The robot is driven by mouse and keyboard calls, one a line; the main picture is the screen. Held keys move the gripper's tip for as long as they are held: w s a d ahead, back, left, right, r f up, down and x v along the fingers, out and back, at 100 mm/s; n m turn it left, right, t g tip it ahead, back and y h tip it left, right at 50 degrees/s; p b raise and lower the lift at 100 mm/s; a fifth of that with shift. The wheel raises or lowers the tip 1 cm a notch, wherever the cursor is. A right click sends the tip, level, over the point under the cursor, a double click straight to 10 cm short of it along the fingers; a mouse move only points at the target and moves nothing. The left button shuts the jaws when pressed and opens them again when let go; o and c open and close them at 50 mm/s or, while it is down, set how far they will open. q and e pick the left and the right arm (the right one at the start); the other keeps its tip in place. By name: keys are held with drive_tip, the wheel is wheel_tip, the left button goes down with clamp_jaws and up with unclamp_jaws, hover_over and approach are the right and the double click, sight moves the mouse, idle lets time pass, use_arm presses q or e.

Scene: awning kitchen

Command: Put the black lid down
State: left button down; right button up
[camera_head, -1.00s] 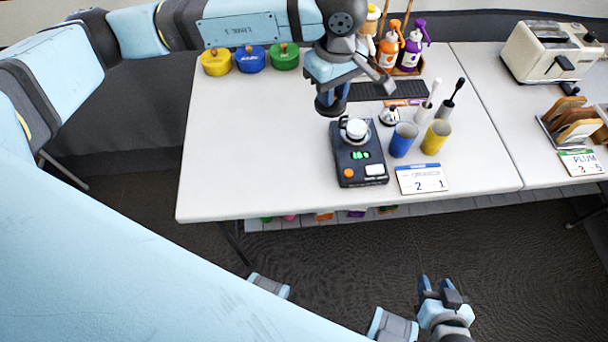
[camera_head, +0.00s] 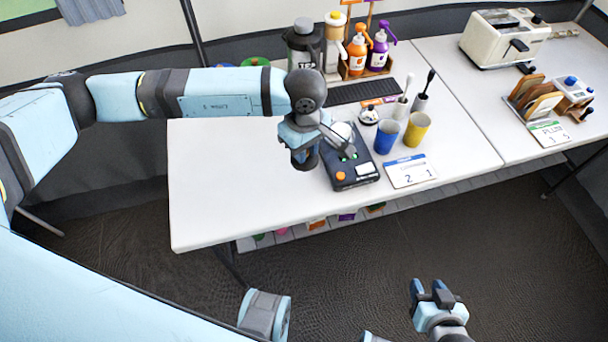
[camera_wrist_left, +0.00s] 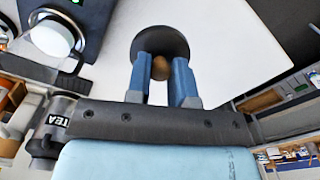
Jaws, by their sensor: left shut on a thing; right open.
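The black lid (camera_wrist_left: 168,40) is a round dark disc with a wooden knob. My left gripper (camera_wrist_left: 161,68) is shut on the knob, a blue finger on each side, over bare white table (camera_wrist_left: 225,50). In the head view the lid (camera_head: 306,163) is a dark patch below my left gripper (camera_head: 299,140), left of the black scale (camera_head: 352,176). I cannot tell whether the lid touches the table. My right gripper (camera_head: 432,292) is open and empty, low in front of the table.
A dark-topped canister (camera_head: 303,47) stands behind. The table's front left (camera_head: 220,190) is clear.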

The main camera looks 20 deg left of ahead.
use_arm(q)
hover_over(304, 184)
wheel_tip(304, 184, down, 6)
drive_tip(key=shift+r, duration=0.25)
drive_tip(key=shift+w+f, duration=0.1)
drive_tip(key=shift+f, duration=2.5)
use_arm(e)
drive_tip(key=shift+a+r, duration=0.1)
drive_tip(key=shift+a, duration=0.25)
use_arm(q)
drive_tip(key=shift+f+b, duration=0.15)
drive_tip(key=shift+b, duration=0.15)
drive_tip(key=c, duration=1)
unclamp_jaws()
use_arm(e)
drive_tip(key=shift+s+d+f, duration=0.1)
drive_tip(key=shift+d+f, duration=0.1)
drive_tip(key=shift+d, duration=0.05)
